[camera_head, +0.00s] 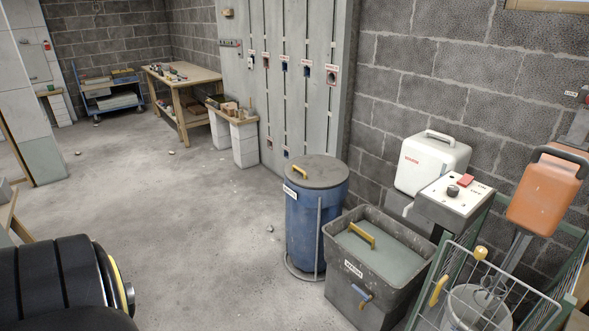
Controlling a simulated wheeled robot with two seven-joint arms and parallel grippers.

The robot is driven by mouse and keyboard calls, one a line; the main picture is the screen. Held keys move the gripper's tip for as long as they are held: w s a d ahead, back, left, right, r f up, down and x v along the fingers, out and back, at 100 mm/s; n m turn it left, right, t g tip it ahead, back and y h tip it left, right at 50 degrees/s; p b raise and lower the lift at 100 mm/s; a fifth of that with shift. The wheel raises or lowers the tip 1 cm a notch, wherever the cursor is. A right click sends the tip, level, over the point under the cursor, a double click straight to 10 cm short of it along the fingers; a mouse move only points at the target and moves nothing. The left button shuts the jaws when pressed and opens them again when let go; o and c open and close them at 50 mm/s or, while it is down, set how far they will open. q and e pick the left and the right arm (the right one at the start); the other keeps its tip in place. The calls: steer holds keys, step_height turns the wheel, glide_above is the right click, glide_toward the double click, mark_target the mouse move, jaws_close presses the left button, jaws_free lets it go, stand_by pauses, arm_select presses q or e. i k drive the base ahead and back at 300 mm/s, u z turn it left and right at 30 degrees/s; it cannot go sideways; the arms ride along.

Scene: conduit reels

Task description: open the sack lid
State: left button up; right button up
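A blue round bin (306,228) stands upright by the wall with a dark round lid (317,172) lying shut on it. The lid has a yellow handle (300,173). In front and to the right, a grey square bin (368,287) has a flat grey-green lid (388,246) with a yellow handle (362,235), set down inside its rim. Both bins carry small white labels that are too small to read, so I cannot tell which lid is the sack lid. Neither of my grippers is in view.
A workbench (180,80) stands far back. The concrete floor (190,220) left of the bins is mostly clear.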

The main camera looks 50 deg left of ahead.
mark_target(315, 172)
steer(key=z, duration=0.1)
steer(key=k, duration=0.25)
steer(key=u, duration=1.35)
steer(key=i, duration=0.7)
steer(key=u, duration=0.05)
